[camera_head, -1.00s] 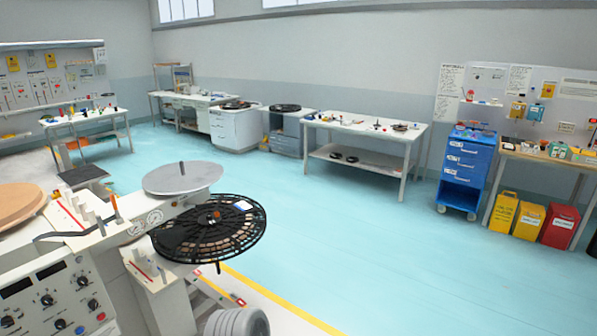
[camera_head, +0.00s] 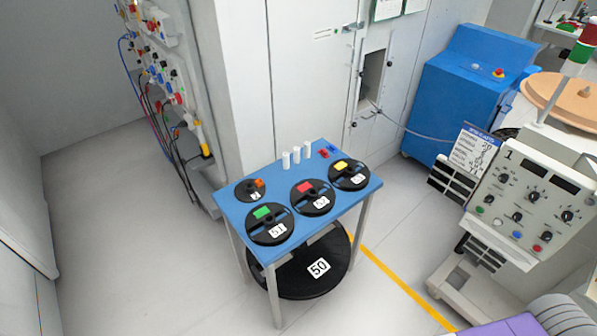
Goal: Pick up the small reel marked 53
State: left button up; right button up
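The small black reel with a yellow patch (camera_head: 345,178) lies flat at the right end of a blue-topped table (camera_head: 240,212). Its white tag is small and looks like 53. Beside it to the left lies a black reel with a red patch, marked 52 (camera_head: 303,201). Further left and nearer lies a black reel with a green patch, marked 51 (camera_head: 264,233). A smaller dark reel with an orange piece (camera_head: 247,193) lies at the back left, its tag hard to read. Neither of my grippers is in view.
A large black reel marked 50 (camera_head: 290,278) lies low under the table. White cylinders (camera_head: 297,154) stand at the table's back edge. A control machine (camera_head: 530,195) and blue cabinet (camera_head: 470,85) stand to the right. Pale floor (camera_head: 130,260) is clear on the left.

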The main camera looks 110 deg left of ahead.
aim_at(353, 181)
jog(key=u, duration=1.55)
jog(key=i, duration=1.15)
jog(key=u, duration=1.95)
